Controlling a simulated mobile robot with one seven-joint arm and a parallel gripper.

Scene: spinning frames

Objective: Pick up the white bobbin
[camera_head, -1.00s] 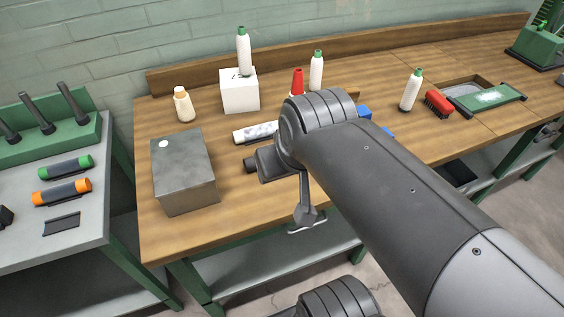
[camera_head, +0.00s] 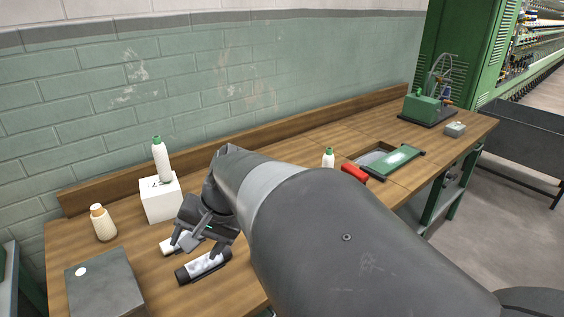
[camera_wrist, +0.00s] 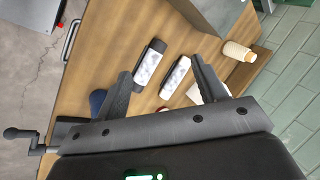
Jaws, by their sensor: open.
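The white bobbin (camera_head: 168,247), a pale cylinder with white ends, lies on the wooden bench, partly hidden by my gripper in the head view. It also shows in the wrist view (camera_wrist: 175,79), lying between my fingers and nearer the right one. A similar bobbin with black ends (camera_head: 204,265) lies beside it, and it shows in the wrist view (camera_wrist: 149,63) nearer the left finger. My gripper (camera_wrist: 161,67) is open and empty above the two bobbins. It also shows in the head view (camera_head: 183,243).
A grey metal box (camera_head: 105,287) stands at the left front. A red brush (camera_head: 354,173) and green tray (camera_head: 398,158) lie to the right.

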